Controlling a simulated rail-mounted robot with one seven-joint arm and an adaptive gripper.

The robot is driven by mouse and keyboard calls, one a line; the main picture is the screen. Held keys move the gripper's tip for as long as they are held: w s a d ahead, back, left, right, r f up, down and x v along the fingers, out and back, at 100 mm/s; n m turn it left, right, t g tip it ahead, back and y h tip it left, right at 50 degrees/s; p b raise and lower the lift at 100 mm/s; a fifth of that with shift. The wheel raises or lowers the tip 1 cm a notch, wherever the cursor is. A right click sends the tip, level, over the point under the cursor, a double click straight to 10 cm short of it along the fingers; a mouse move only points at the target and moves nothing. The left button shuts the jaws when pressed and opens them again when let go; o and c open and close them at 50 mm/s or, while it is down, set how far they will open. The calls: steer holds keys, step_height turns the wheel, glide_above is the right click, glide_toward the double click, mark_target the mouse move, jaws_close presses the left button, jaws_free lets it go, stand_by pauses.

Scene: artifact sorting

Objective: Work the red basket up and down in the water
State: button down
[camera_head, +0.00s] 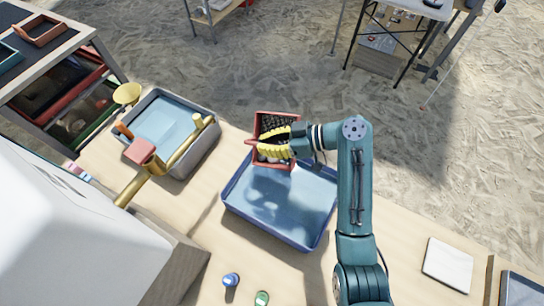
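The red basket (291,121) has a dark mesh inside and shows at the far edge of the blue tub (232,204), overlapping its rim. Something pale lies low in the basket, partly hidden by my gripper. My gripper (262,143) has yellow fingers and reaches in from the right across the basket. The fingers close around a reddish part that pokes out to the left, which looks like the basket's handle. The water (290,200) in the tub is pale blue. The basket appears raised over the tub's far side; its exact height cannot be told.
A grey basin (211,145) with water stands to the left, with a brass tap (185,152) over it. A white block-like object (70,235) fills the lower left. Small blue-capped (230,280) and green-capped (262,298) items stand in front. A white cloth (448,264) lies right.

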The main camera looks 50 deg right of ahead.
steer(key=shift+r+p, duration=1.95)
steer(key=shift+r, duration=0.7)
steer(key=shift+f, duration=0.1)
